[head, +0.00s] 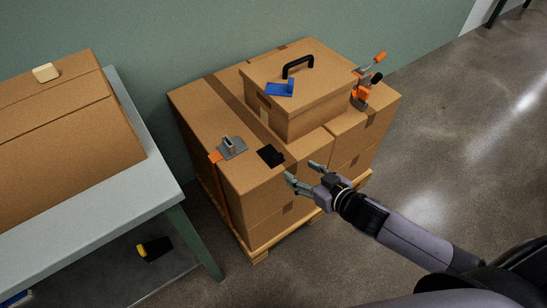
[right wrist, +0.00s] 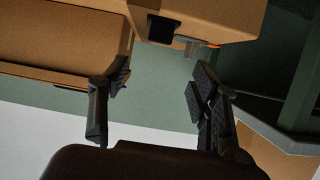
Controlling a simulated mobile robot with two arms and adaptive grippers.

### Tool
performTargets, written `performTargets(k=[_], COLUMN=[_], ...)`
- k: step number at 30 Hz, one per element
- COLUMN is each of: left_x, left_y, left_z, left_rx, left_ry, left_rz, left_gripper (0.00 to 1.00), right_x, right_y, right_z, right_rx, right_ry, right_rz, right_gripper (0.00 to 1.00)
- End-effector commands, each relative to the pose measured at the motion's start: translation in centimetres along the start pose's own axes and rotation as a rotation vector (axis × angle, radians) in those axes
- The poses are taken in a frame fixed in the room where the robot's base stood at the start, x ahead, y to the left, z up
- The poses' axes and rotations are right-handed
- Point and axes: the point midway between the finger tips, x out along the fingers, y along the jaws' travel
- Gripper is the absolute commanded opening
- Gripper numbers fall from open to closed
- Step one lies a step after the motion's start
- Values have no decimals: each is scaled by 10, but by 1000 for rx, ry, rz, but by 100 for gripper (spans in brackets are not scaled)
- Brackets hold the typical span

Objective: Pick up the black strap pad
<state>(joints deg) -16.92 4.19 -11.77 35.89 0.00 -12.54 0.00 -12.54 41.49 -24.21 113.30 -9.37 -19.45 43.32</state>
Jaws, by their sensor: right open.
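The black strap pad (head: 270,155) lies flat on top of the stacked cardboard boxes, near the front edge and right of a grey metal buckle. A dark square patch that looks like the pad (right wrist: 163,30) shows in the right wrist view, beyond the fingertips near the top. My right gripper (head: 302,171) is open and empty, just in front and to the right of the pad, apart from it. Its two spread fingers (right wrist: 160,82) also show in the right wrist view with nothing between them. My left gripper is not in view.
The grey buckle (head: 231,148) sits with an orange strap (head: 221,190) down the box side. An upper box (head: 290,110) bears a black handle and a blue part (head: 280,89); an orange-handled tool (head: 366,88) stands beside it. A table (head: 130,180) stands left. Floor at right is clear.

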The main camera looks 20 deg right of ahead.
Motion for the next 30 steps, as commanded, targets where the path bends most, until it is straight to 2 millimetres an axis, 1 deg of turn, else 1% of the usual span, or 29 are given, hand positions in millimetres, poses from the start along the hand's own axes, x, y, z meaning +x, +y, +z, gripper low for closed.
performTargets(k=[1, 3, 9, 12, 17, 19, 27, 30], left_x=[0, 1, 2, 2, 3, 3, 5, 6], left_y=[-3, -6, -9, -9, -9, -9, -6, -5], left_z=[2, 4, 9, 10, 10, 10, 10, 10], left_rx=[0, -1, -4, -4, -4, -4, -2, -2], left_ry=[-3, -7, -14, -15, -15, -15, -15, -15], left_rz=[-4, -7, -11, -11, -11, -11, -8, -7], left_gripper=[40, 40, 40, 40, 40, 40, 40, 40], right_x=[10, 23, 57, 68, 76, 82, 119, 125], right_y=[1, 1, 1, 1, 0, 1, 1, 1], right_z=[-1, -1, -1, 0, 1, 1, 4, 4], right_rx=[0, 0, -1, 0, 0, -1, -1, -1], right_ry=[2, 3, 2, 1, -1, 0, 0, 0], right_rz=[1, 1, 1, 1, 1, 2, 2, 1], right_gripper=[57, 57, 57, 57, 57, 57, 57, 57])
